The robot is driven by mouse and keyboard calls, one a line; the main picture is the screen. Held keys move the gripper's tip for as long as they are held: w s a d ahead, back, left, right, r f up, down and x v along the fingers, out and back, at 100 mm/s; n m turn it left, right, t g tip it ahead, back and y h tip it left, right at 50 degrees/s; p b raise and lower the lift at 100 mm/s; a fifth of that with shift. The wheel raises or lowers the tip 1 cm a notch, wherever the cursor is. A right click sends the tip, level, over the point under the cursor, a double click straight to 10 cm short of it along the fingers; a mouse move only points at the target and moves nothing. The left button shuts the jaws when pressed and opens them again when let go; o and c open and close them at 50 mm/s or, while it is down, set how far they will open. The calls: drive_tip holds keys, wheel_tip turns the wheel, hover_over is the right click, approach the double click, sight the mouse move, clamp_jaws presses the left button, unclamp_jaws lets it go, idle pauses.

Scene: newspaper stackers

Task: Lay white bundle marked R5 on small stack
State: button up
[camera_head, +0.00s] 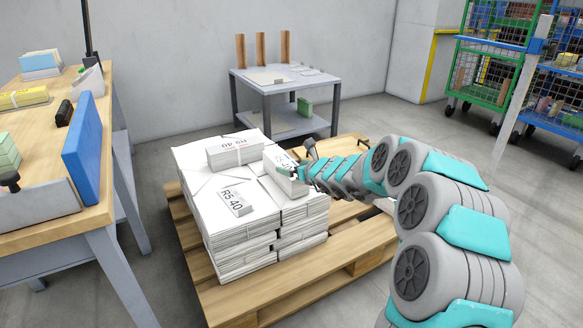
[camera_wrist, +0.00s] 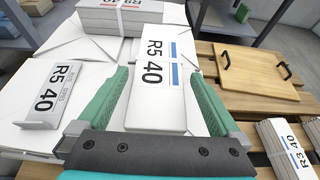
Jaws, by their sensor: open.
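The white bundle marked R5 40 (camera_wrist: 158,104) lies between the two green fingers of my gripper (camera_wrist: 160,76) in the wrist view. My gripper is open, with one finger along each long side of the bundle. In the head view the bundle (camera_head: 287,180) appears to rest on the right part of a low white newspaper stack (camera_head: 240,255) on a pallet, partly hidden by my gripper. An R5 40 sign (camera_head: 236,200) stands on the stack's front left part; it also shows in the wrist view (camera_wrist: 52,95).
A tied bundle marked R9 40 (camera_head: 234,150) lies on the stack's far part. The wooden pallet (camera_head: 300,290) has bare slats to the right. A wooden board with black handles (camera_wrist: 245,75) and a bundle marked R3 40 (camera_wrist: 285,148) are right of the stack. A workbench (camera_head: 95,195) stands left.

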drive_tip(key=v, duration=0.6)
drive_tip(key=shift+b, duration=0.35)
